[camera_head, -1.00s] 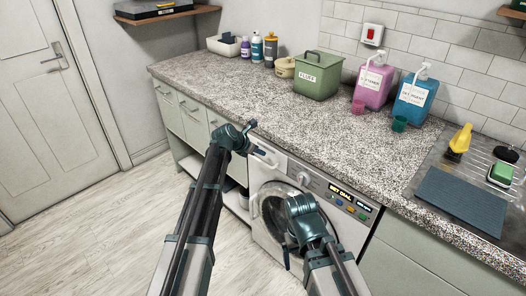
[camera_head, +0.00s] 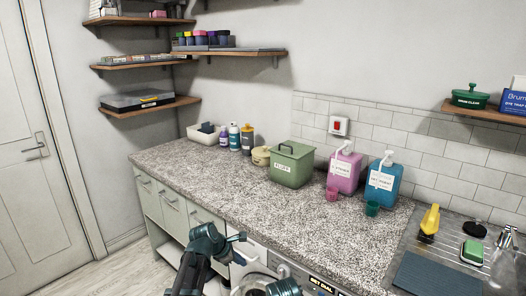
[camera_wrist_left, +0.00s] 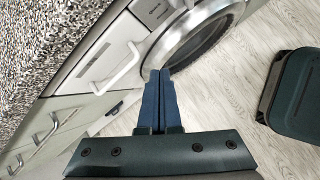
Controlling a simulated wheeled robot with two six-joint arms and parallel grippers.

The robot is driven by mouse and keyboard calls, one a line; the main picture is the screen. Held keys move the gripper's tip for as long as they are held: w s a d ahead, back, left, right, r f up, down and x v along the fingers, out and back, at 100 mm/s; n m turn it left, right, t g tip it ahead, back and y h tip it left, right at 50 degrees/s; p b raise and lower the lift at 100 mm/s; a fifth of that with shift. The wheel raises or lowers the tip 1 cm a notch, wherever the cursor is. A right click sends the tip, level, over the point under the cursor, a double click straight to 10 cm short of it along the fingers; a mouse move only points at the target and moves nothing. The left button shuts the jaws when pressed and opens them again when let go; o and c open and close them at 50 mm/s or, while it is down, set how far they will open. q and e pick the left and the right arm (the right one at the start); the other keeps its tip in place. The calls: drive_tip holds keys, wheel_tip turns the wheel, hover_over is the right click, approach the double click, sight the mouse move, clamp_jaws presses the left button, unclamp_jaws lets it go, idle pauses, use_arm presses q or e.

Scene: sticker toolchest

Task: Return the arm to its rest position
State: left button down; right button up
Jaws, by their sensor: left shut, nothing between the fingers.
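My left gripper (camera_head: 240,238) is in front of the washing machine's upper left corner, below the counter's front edge. The left wrist view shows its two blue fingers (camera_wrist_left: 160,76) pressed together with nothing between them. They point toward the washing machine's round door (camera_wrist_left: 195,35), apart from it as far as I can tell. Only a teal piece of my right arm shows at the bottom edge of the head view; its fingers are out of sight.
The speckled counter (camera_head: 235,205) holds a green lidded box (camera_head: 288,168), a pink dispenser (camera_head: 345,172) and a blue dispenser (camera_head: 383,185). A pale drawer handle (camera_wrist_left: 118,70) sticks out near my left gripper. The wooden floor (camera_head: 118,268) on the left is clear.

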use_arm(q)
drive_tip(key=s+d+r+m+g+y+p, duration=0.1)
drive_tip(key=s+m+g+y+p, duration=0.1)
drive_tip(key=s+m, duration=1)
drive_tip(key=s+d+r+m+g+y+p, duration=0.1)
drive_tip(key=s+r+m+g+y+p, duration=0.1)
drive_tip(key=s+m, duration=1)
drive_tip(key=s+g+y+p, duration=0.1)
drive_tip(key=s+y+p, duration=0.1)
drive_tip(key=s, duration=0.2)
drive_tip(key=shift+d+m, duration=0.4)
use_arm(e)
wheel_tip(320, 180, up, 7)
drive_tip(key=shift+f, duration=0.15)
